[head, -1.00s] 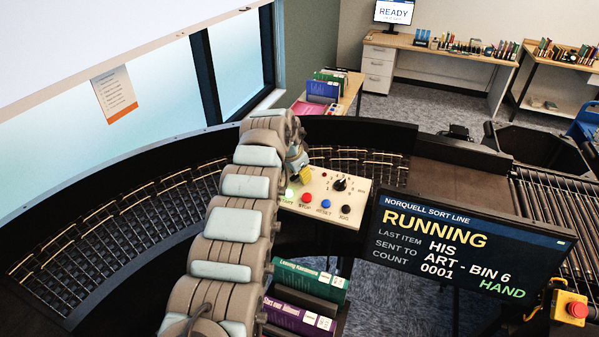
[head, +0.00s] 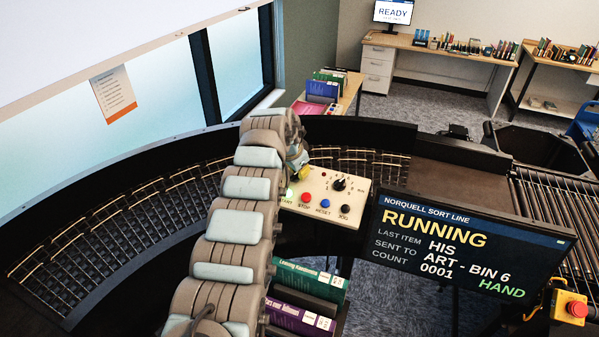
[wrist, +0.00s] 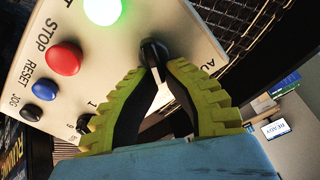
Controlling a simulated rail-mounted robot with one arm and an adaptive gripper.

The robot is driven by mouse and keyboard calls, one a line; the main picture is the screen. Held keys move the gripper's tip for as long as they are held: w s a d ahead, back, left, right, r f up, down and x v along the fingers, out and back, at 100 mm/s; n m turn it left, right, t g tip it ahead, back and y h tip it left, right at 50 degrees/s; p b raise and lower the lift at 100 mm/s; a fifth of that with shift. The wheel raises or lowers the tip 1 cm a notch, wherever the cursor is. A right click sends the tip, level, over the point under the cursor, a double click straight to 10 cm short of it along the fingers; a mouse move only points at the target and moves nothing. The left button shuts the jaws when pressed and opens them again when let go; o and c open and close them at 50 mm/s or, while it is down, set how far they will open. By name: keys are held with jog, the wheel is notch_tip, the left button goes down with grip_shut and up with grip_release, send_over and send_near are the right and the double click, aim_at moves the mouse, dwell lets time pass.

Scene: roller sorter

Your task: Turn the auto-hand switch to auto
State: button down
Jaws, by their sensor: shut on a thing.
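The cream control panel (head: 325,192) stands behind the sorter display in the head view and fills the upper left of the wrist view (wrist: 105,72). The auto-hand switch (wrist: 154,50) is a black knob with a pale pointer, beside partly cut-off lettering that starts "AU". My gripper (wrist: 158,64), with yellow-green ribbed fingers and dark pads, is shut on this knob. The fingers cover part of it, so its exact setting is hard to read. In the head view my arm hides the switch. The display (head: 470,245) reads RUNNING, with HAND in green.
The panel also has a lit green START button (wrist: 102,10), a red STOP button (wrist: 65,58), a blue RESET button (wrist: 45,88), a black JOG button (wrist: 31,111) and a numbered selector knob (head: 339,185). Books (head: 308,278) lie below the panel. An emergency stop (head: 576,309) is at right.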

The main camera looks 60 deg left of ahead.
jog(key=shift+s+a+f+n+b, duration=0.1)
jog(key=shift+f+n+b, duration=0.25)
jog(key=shift+n+b, duration=0.7)
jog(key=n, duration=0.1)
jog(key=n+b, duration=0.1)
jog(key=n, duration=0.2)
jog(key=shift+s+a+b, duration=0.15)
jog(key=shift+a+b, duration=0.1)
jog(key=shift+b, duration=0.05)
jog(key=shift+s+a+r+n+y, duration=0.1)
jog(key=shift+n+y, duration=0.05)
jog(key=shift+n, duration=0.5)
jog(key=shift+s+a+r+n+y, duration=0.1)
jog(key=shift+n+y, duration=0.05)
jog(key=shift+n, duration=0.45)
jog(key=shift+s+f+n+g+p, duration=0.1)
jog(key=shift+n+g+p, duration=0.1)
jog(key=shift+n, duration=0.55)
jog(key=shift+s+n+g+p, duration=0.1)
jog(key=shift+n+g, duration=0.1)
jog(key=shift+n, duration=0.55)
jog(key=c, duration=1.1)
grip_release()
jog(key=shift+r, duration=0.2)
